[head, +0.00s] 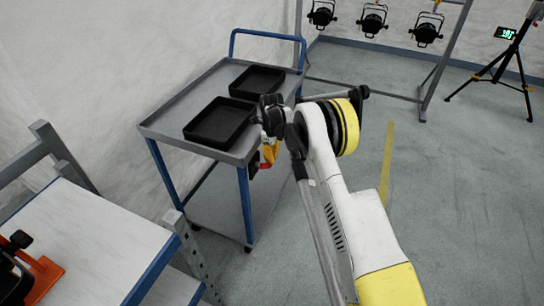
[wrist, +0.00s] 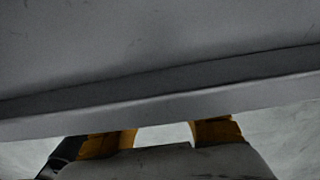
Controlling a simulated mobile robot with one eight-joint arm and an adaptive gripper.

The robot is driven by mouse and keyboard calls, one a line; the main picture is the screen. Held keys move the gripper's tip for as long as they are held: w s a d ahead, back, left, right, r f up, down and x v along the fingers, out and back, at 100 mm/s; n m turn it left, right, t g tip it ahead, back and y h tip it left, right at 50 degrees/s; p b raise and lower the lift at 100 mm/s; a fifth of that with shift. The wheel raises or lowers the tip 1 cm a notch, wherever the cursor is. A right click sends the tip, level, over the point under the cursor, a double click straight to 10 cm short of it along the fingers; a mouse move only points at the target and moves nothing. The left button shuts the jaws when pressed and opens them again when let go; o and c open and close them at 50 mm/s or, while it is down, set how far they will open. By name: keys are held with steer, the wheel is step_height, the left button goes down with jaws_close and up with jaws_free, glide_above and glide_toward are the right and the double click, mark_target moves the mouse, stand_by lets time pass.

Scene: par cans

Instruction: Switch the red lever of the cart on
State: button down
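The cart (head: 160,128) has a grey top and blue legs. A small dark box (head: 254,166) sits under its near right corner. A small red part (head: 265,165) shows beside this box, partly covered by my gripper; it looks like the red lever, but its position is too small to read. My gripper (head: 270,152) is at the cart's right side, just below the top's edge, close to the red part. In the wrist view the cart's grey edge (wrist: 150,112) hides the fingertips. The yellow fingers show apart below that edge, and no lever is visible there.
Two black trays (head: 220,123) (head: 257,81) stand on the cart top. A white-topped bench (head: 85,235) with a blue edge is at the lower left. Lamps hang from a frame (head: 439,60) at the back. The floor right of my arm is clear.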

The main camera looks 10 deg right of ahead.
steer(key=shift+s+a+f, duration=0.1)
steer(key=shift+s+f, duration=0.05)
steer(key=shift+f, duration=0.25)
steer(key=shift+s+a+f, duration=0.1)
steer(key=shift+s+f, duration=0.05)
steer(key=shift+f, duration=0.25)
steer(key=shift+r, duration=0.2)
steer(key=shift+r, duration=0.7)
steer(key=shift+d, duration=0.1)
